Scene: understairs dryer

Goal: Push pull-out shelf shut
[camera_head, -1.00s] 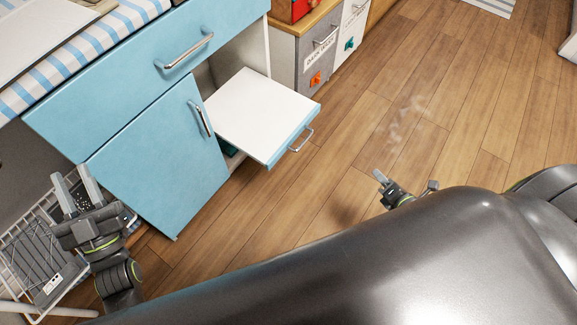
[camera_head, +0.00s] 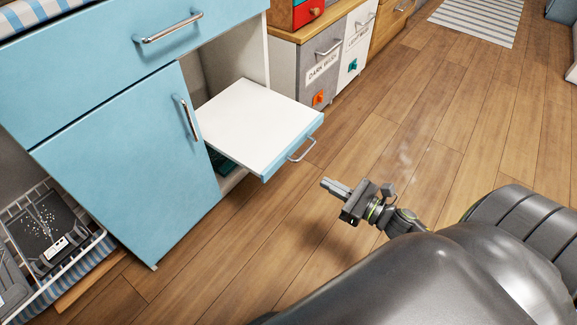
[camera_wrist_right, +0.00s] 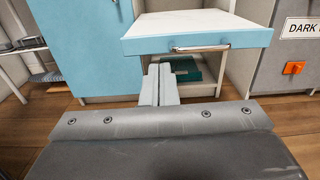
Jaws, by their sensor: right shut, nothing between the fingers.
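The pull-out shelf (camera_head: 250,122) is a white board with a blue front edge and a metal bar handle (camera_head: 301,150). It sticks out of the blue cabinet, to the right of the closed blue door (camera_head: 135,165). My right gripper (camera_head: 328,186) is shut and empty, in front of the shelf and apart from it, over the floor. In the right wrist view the shelf (camera_wrist_right: 200,24) and its handle (camera_wrist_right: 203,48) are ahead and above the shut fingers (camera_wrist_right: 159,84). A dark green item (camera_wrist_right: 189,72) lies in the cabinet under the shelf. My left gripper is out of the head view.
A blue drawer (camera_head: 110,60) with a bar handle is above the door. Dark and light wash bins (camera_head: 322,72) stand to the right of the cabinet. A white wire basket (camera_head: 60,265) is at lower left. Wooden floor (camera_head: 440,120) lies open at right.

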